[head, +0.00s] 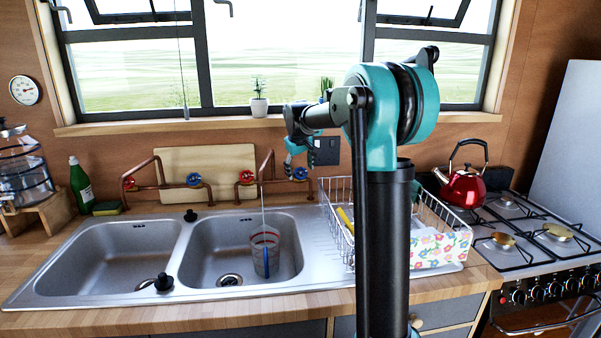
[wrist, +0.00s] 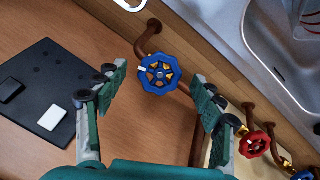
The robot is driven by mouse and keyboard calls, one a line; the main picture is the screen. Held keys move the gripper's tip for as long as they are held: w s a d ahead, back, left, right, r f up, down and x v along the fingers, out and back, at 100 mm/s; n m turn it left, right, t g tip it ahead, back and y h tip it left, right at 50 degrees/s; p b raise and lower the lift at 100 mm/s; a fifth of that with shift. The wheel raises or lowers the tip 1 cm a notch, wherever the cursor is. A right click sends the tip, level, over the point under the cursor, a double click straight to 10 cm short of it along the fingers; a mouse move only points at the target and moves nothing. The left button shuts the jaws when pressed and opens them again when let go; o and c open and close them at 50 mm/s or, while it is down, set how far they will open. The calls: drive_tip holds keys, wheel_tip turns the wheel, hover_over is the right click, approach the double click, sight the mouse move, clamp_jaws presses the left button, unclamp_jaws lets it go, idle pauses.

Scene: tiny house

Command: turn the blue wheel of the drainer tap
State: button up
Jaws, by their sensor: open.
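The blue wheel (wrist: 159,74) of the right-hand copper tap shows in the wrist view, between and beyond my two finger tips. It has a white mark on its left rim. In the head view this blue wheel (head: 300,174) sits on the wall pipe at the right basin, by the drainer. My gripper (head: 300,159) is open, just above and in front of it in that view. No finger clearly touches the wheel. The tap's red wheel (head: 247,177) is to its left; it also shows in the wrist view (wrist: 254,144).
A dark socket plate (head: 325,151) is on the wall close to my gripper. A dish rack (head: 432,213) stands right of the basins. A clear cup (head: 258,256) is in the right basin under the tap. A red kettle (head: 465,188) is on the stove.

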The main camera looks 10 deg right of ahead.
drive_tip(key=v, duration=1)
drive_tip(key=shift+s+r, duration=0.2)
drive_tip(key=shift+r, duration=0.1)
drive_tip(key=shift+r, duration=0.1)
idle(3.8)
wheel_tip(320, 180, up, 5)
drive_tip(key=s+m, duration=0.2)
drive_tip(key=m, duration=0.1)
drive_tip(key=shift+y, duration=0.4)
drive_tip(key=x, duration=1.7)
drive_tip(key=shift+d+f, duration=0.3)
